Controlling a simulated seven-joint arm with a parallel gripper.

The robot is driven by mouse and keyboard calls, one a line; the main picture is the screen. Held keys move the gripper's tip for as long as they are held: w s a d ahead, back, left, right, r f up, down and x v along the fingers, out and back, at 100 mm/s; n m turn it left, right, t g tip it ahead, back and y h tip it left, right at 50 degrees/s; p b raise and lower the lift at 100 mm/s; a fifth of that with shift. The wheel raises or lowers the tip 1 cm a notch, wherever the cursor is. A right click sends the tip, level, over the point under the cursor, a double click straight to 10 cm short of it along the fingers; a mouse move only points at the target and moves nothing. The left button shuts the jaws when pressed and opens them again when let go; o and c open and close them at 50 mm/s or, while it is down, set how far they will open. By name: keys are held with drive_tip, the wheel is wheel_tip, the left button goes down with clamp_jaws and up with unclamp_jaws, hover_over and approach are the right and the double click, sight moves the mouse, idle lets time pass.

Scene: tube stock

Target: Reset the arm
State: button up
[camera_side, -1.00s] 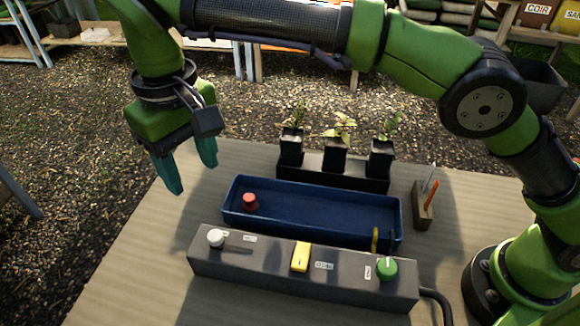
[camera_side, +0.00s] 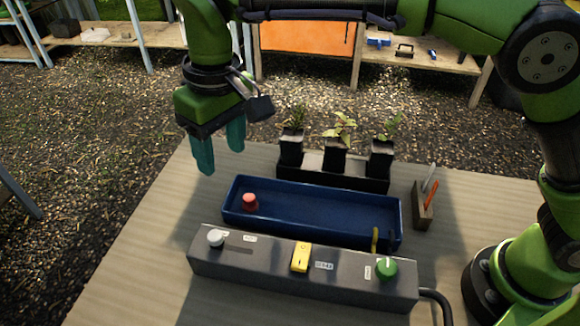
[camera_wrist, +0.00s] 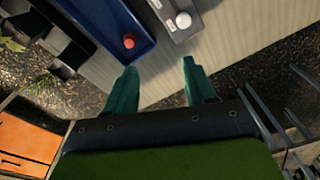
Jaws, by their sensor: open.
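My gripper (camera_side: 219,150) is open and empty, raised over the back left of the table in the side view, with its teal fingers pointing down. It also shows in the wrist view (camera_wrist: 160,86), with its two fingers well apart and nothing between them. The gripper is behind and left of the blue tray (camera_side: 315,208), clear of it.
A red knob (camera_side: 249,201) is in the tray. A grey control box (camera_side: 220,268) with a white knob (camera_side: 216,238), yellow switch (camera_side: 301,257) and green dial (camera_side: 387,269) stands in front. Potted seedlings (camera_side: 336,152) stand behind; a wooden tool holder (camera_side: 422,212) is right.

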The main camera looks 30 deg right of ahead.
drive_tip(key=s+d+r+m+t+y, duration=0.1)
drive_tip(key=d, duration=0.7)
drive_tip(key=s+d+r+m+t+y, duration=0.1)
drive_tip(key=s+d+r+m, duration=0.1)
drive_tip(key=d, duration=0.5)
drive_tip(key=s+d+f+m+t, duration=0.1)
drive_tip(key=s+d+m+t, duration=0.1)
drive_tip(key=s+d, duration=0.4)
drive_tip(key=s+d+f+m+t, duration=0.1)
drive_tip(key=s+d, duration=0.4)
drive_tip(key=d, duration=0.6)
drive_tip(key=shift+s+m+t+h, duration=0.35)
drive_tip(key=shift+m+t, duration=0.45)
drive_tip(key=shift+m, duration=0.3)
